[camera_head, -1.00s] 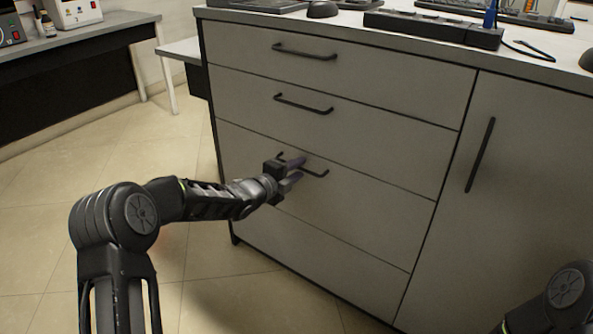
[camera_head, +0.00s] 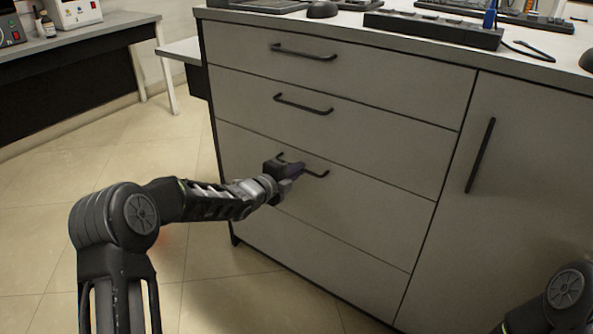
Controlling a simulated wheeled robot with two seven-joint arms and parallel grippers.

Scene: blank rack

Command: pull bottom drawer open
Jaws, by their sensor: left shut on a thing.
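The grey cabinet (camera_head: 360,150) has several drawer fronts stacked on its left side, all flush and closed. The third front down (camera_head: 370,205) is the lowest one with a visible handle (camera_head: 316,175). A plain panel (camera_head: 330,255) lies below it, with no handle showing. My right gripper is out of view; only a piece of my right arm shows at the lower right.
The upper two handles (camera_head: 303,52) (camera_head: 303,104) are free. A door with an upright handle (camera_head: 480,155) stands to the right. The countertop (camera_head: 400,35) holds keyboards and a power strip. Tiled floor (camera_head: 210,285) is clear in front and left; a bench (camera_head: 75,40) stands at the back left.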

